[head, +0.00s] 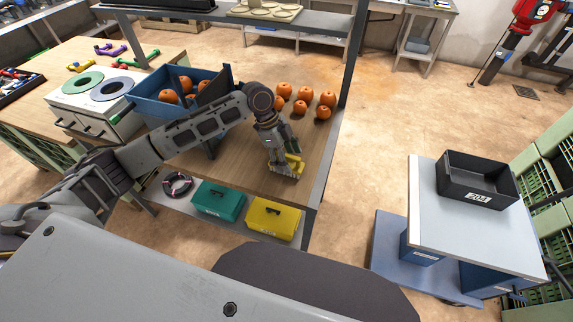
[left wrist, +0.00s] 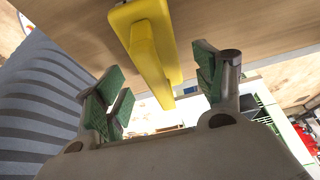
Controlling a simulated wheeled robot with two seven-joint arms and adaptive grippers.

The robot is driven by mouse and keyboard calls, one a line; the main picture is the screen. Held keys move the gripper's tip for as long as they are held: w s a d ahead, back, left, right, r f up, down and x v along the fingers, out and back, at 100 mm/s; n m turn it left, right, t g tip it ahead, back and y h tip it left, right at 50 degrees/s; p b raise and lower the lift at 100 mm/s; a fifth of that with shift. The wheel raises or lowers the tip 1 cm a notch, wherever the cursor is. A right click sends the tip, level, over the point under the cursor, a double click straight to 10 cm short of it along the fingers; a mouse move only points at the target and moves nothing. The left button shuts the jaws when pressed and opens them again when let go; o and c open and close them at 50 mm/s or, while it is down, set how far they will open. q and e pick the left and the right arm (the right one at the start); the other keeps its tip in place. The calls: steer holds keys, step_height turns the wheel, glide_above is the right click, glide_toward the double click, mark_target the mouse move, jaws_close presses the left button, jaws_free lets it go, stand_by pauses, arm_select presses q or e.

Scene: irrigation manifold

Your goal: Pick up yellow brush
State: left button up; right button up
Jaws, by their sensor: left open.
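The yellow brush (head: 294,163) lies on the wooden tabletop near its front right edge in the head view. My left gripper (head: 283,162) is over it and partly hides it. In the left wrist view the yellow brush (left wrist: 148,45) shows at the top middle, with a broad part and a narrower bar. My left gripper (left wrist: 162,88) is open there, its green-padded fingers on either side of the bar. A gap shows between the fingers and the brush. My right gripper is in neither view.
Several orange pumpkins (head: 304,98) and a blue open bin (head: 160,85) stand behind on the table (head: 225,150). A metal post (head: 352,55) rises at the table's right. Teal (head: 218,201) and yellow cases (head: 272,218) sit on the lower shelf. A cart with a black crate (head: 478,178) stands right.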

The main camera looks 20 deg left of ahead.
mark_target(287, 158)
arm_select(q)
steer(key=shift+x, duration=1.55)
steer(key=shift+a, duration=0.1)
steer(key=c, duration=1.2)
steer(key=shift+r, duration=0.1)
steer(key=shift+r, duration=4.95)
